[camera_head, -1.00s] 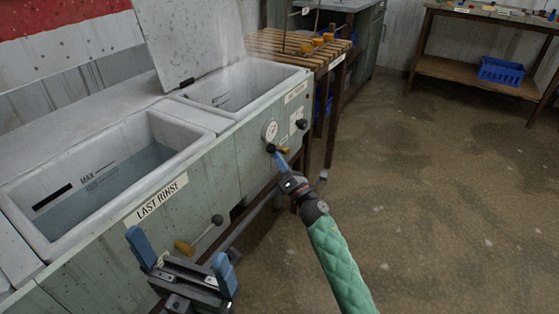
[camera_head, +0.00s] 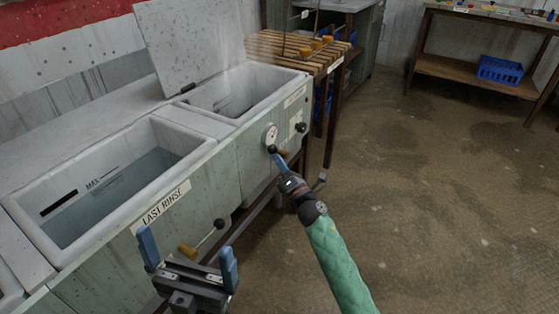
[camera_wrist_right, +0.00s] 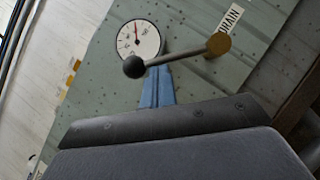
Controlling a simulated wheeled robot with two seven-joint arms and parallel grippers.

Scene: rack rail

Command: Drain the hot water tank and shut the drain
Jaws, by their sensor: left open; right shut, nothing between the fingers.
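The hot tank (camera_head: 273,82) is the far basin, with its lid (camera_head: 190,40) up and steam rising; its water level is not clear. Its drain lever, with a black ball knob (camera_wrist_right: 134,68) and a brass pivot (camera_wrist_right: 218,44), sits beside a DRAIN label (camera_wrist_right: 229,21) and below a round dial (camera_wrist_right: 139,39). My right gripper (camera_head: 277,155) is shut and empty at the lever; its blue fingertips (camera_wrist_right: 160,72) are just below the bar near the knob. Contact cannot be told. My left gripper (camera_head: 187,248) is open and empty in front of the LAST RINSE tank (camera_head: 190,150).
The rinse tank's own lever (camera_head: 208,236) stands close by my left gripper. A black knob (camera_head: 302,127) is on the hot tank's front, right of the dial. A slatted wooden rack (camera_head: 305,48) adjoins the far end. The floor to the right is clear.

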